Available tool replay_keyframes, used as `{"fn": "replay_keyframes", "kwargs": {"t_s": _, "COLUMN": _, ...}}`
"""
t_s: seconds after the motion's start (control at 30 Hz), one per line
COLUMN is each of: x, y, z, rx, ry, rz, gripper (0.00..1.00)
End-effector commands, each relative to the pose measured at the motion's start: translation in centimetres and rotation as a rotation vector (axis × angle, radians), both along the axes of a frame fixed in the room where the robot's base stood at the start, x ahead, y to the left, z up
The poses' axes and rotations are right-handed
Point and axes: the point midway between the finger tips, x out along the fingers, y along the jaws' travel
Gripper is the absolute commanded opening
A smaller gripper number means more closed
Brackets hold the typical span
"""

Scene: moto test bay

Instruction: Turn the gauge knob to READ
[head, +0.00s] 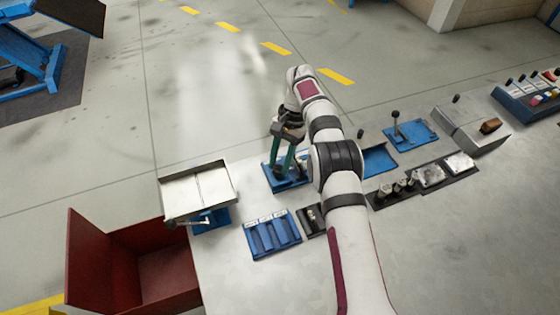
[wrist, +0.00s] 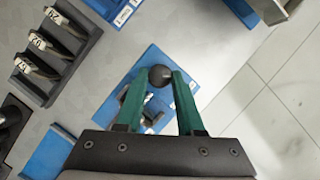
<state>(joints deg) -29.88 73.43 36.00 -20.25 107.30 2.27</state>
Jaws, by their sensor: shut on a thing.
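My gripper (wrist: 157,80) has two green fingers, which are shut on a dark round knob (wrist: 159,75). The knob sits above a blue base plate (wrist: 124,92) with grey metal parts, partly hidden by the fingers. In the head view my gripper (head: 284,168) reaches down to the same blue base plate (head: 273,183), left of my forearm. The knob is mostly hidden there. I cannot read any READ mark or tell which way the knob points.
A labelled blue rack (head: 272,237) stands in front of the plate, and a pale metal box (head: 197,190) is to the left. A red bin (head: 168,275) is at lower left. A blue lever plate (head: 412,137) and a grey box (head: 468,128) stand to the right.

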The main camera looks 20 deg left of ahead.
Motion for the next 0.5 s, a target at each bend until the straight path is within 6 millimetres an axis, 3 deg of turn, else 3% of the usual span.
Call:
{"fn": "replay_keyframes", "kwargs": {"t_s": 0.3, "x": 0.01, "y": -0.04, "z": -0.03, "rx": -0.001, "ry": 0.0, "rz": 0.001, "gripper": 0.0}}
{"fn": "replay_keyframes", "kwargs": {"t_s": 0.33, "x": 0.01, "y": -0.04, "z": -0.03, "rx": -0.001, "ry": 0.0, "rz": 0.001, "gripper": 0.42}}
{"fn": "replay_keyframes", "kwargs": {"t_s": 0.47, "x": 0.01, "y": -0.03, "z": -0.03, "rx": -0.001, "ry": 0.0, "rz": 0.001, "gripper": 0.66}}
{"fn": "replay_keyframes", "kwargs": {"t_s": 0.5, "x": 0.0, "y": -0.02, "z": -0.02, "rx": -0.001, "ry": 0.0, "rz": 0.001, "gripper": 0.67}}
